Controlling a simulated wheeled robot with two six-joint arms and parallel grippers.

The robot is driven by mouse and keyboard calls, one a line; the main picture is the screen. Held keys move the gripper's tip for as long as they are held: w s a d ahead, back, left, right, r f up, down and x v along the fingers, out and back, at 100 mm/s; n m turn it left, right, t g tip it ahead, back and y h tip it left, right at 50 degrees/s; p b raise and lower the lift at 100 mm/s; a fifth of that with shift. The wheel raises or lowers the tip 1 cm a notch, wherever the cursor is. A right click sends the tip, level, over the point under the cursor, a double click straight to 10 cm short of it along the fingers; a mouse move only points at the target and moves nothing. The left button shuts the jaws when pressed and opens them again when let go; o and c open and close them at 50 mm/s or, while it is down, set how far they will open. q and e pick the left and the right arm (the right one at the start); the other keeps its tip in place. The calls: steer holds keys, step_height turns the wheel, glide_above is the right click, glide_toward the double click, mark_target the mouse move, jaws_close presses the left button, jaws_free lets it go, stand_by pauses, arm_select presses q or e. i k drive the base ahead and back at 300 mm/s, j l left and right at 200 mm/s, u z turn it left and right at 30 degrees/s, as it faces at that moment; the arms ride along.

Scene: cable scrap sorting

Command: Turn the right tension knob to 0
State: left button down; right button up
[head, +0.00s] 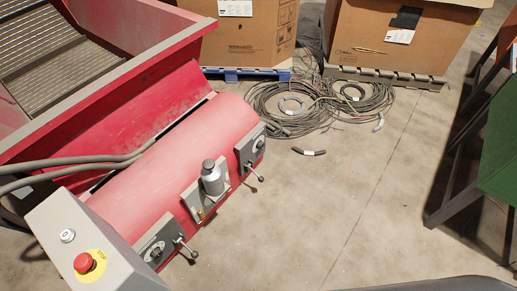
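The red machine (160,170) fills the left half of the head view. A dark plate (243,152) at its far right end carries a round knob (259,144), the right one of two such knobs. A lever with a ball end (260,178) sticks out below it. The knob's scale and pointer are too small to read. The other knob (154,252) sits on a similar plate at the near end, with its own lever (193,254). Neither of my grippers is in view.
A grey cylinder (212,180) stands between the knobs. A red stop button (83,262) sits on the grey control box (95,230). Coiled cables (290,105) lie before cardboard boxes (385,35). A green-topped table (500,160) stands right. The middle floor is mostly clear.

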mark_target(260, 144)
steer(key=i+l+u, duration=0.5)
steer(key=l, duration=0.15)
steer(key=i+l+u, duration=0.25)
steer(key=l, duration=0.15)
steer(key=i+l+u, duration=0.1)
steer(key=l+u, duration=0.15)
steer(key=l, duration=0.2)
